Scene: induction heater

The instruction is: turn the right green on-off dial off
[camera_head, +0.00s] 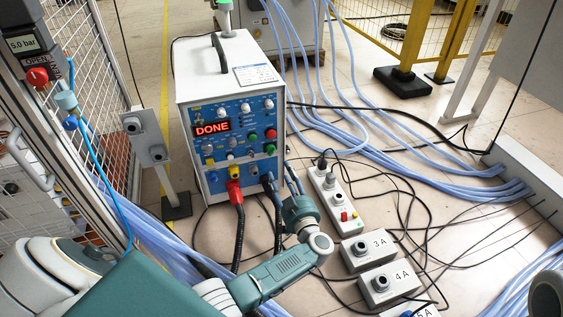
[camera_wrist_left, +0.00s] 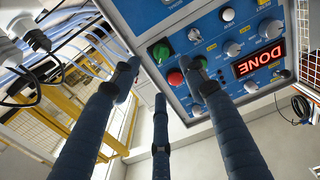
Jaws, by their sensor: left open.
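The induction heater (camera_head: 205,85) is a white box with a blue control panel and a red "DONE" display (camera_head: 211,129). The right green dial (camera_head: 270,148) sits low on the panel's right side, below a red knob (camera_head: 270,133). In the left wrist view, which is turned upside down, this green dial (camera_wrist_left: 160,50) shows between the fingertips. A second green dial (camera_wrist_left: 201,62) is partly covered by a finger there. My left gripper (camera_head: 290,181) is in front of the panel's lower right, its three dark fingers (camera_wrist_left: 160,82) open and empty. My right gripper is out of sight.
Red and black cables (camera_head: 237,225) plug into the panel's bottom, close to my left gripper. A power strip (camera_head: 334,195) and grey boxes (camera_head: 372,251) stand on the floor to the right. Blue hoses (camera_head: 400,160) cross the floor. A mesh fence (camera_head: 85,75) is at left.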

